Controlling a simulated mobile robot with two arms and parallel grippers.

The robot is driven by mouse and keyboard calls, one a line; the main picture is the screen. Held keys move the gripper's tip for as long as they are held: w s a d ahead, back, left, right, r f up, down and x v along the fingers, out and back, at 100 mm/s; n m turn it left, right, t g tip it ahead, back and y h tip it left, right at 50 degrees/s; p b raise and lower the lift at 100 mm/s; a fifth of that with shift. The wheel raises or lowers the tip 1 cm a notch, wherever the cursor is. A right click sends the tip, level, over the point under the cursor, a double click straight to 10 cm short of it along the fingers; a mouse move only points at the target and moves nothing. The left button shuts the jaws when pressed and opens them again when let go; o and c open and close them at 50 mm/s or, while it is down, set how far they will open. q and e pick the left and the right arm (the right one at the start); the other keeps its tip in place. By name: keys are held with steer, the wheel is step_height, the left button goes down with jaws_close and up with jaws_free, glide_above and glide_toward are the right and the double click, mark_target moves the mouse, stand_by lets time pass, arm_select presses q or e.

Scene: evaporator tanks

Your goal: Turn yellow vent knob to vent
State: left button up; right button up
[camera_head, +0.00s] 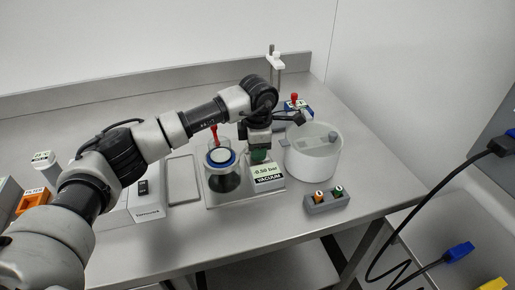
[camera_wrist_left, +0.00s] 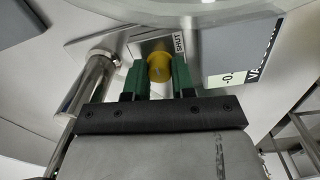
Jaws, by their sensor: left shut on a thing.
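The yellow vent knob (camera_wrist_left: 159,67) shows in the left wrist view between the green fingers of my left gripper (camera_wrist_left: 160,78), which is shut on it. A label beside the knob reads "SHUT" (camera_wrist_left: 179,43). In the head view my left gripper (camera_head: 259,155) reaches down at the evaporator plate, behind the display sign (camera_head: 268,173) that reads -0.50 bar and VACUUM. The knob is hidden there by the gripper and the sign. My right gripper is in neither view.
A round vessel with a blue ring (camera_head: 221,158) stands just left of the gripper. A large white tub (camera_head: 313,158) stands close on the right. A grey block with small coloured caps (camera_head: 327,201) lies in front of the tub. The front of the table is mostly clear.

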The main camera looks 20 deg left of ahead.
arm_select(q)
steer(key=shift+n, duration=2.3)
steer(key=o, duration=0.9)
step_height(320, 180, up, 11)
steer(key=shift+s+d+f+b, duration=0.1)
steer(key=shift+d+b, duration=0.05)
steer(key=shift+b, duration=0.4)
